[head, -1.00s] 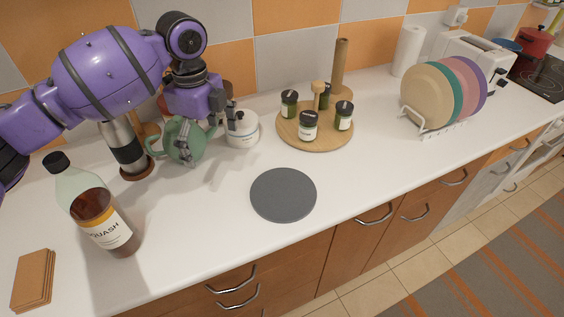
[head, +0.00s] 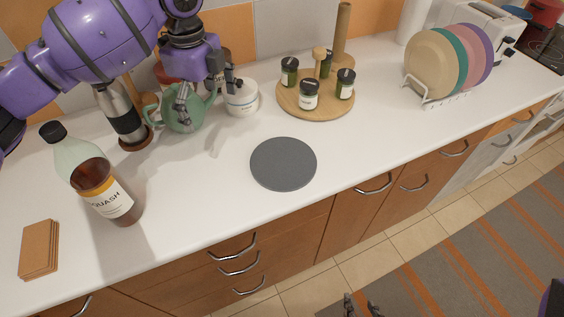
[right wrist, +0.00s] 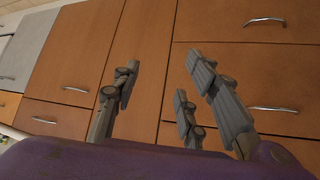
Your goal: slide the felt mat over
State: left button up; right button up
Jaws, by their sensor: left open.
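The felt mat (head: 283,163) is a dark grey round disc lying flat near the front edge of the white counter, with nothing on it. My left gripper (head: 208,97) is open, pointing down in front of the green teapot (head: 186,118) and beside the white lidded pot (head: 242,100). It is up and left of the mat, apart from it; whether it touches the teapot I cannot tell. My right gripper (head: 360,307) shows at the bottom edge of the head view, low in front of the cabinets. In the right wrist view its fingers (right wrist: 160,82) are spread and empty.
A wooden turntable (head: 290,104) with several jars stands behind the mat. A squash bottle (head: 105,195) and brown coasters (head: 38,250) are at left, a plate rack (head: 432,103) at right. The counter around the mat is clear. Drawer handles (head: 233,246) stick out below.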

aim_at(281, 164)
jog(key=k, duration=1)
